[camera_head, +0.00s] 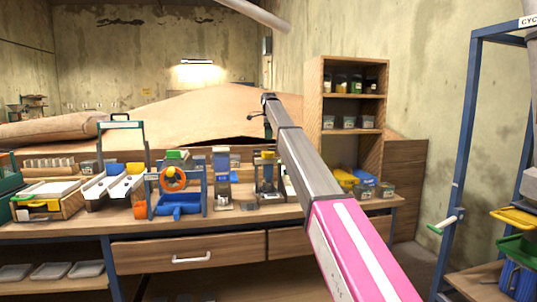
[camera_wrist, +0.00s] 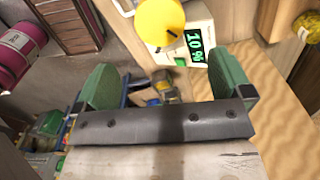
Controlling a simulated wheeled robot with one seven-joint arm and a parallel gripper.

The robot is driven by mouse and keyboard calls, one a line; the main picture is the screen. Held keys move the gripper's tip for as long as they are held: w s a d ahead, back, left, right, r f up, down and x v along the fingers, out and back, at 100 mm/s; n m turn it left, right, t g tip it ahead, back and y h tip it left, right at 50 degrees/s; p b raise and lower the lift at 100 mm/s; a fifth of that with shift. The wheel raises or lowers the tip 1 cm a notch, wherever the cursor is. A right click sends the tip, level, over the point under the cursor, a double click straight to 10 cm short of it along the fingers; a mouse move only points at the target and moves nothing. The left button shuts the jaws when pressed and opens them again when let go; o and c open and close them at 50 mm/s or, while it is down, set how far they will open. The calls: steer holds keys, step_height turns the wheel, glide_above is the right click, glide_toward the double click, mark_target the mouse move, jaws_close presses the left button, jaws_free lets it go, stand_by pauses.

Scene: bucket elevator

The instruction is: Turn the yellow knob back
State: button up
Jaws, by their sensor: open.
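The yellow knob (camera_wrist: 160,20) is a large round disc at the top of the wrist view, with a dark mark near its lower edge. It sits on a pale device (camera_wrist: 200,18) with a lit green display (camera_wrist: 196,45), which appears upside down and seems to read 10 %. My gripper (camera_wrist: 165,78) has two green fingers, wide apart with nothing held between them. The knob lies beyond the fingers, apart from them. In the head view, my gripper (camera_head: 266,112) is small at the end of the raised arm, above the bench; I cannot pick out the knob there for certain.
A wooden bench (camera_head: 230,222) holds several small machines, including a blue stand with an orange ring (camera_head: 173,179). A wooden shelf (camera_head: 316,110) with jars stands at the right, behind my arm. A blue metal frame (camera_head: 463,150) stands farther right. The air above the bench's left part is clear.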

mark_target(269, 152)
step_height(269, 152, down, 10)
steer(key=shift+r, duration=0.1)
stand_by(0.4)
steer(key=c, duration=0.9)
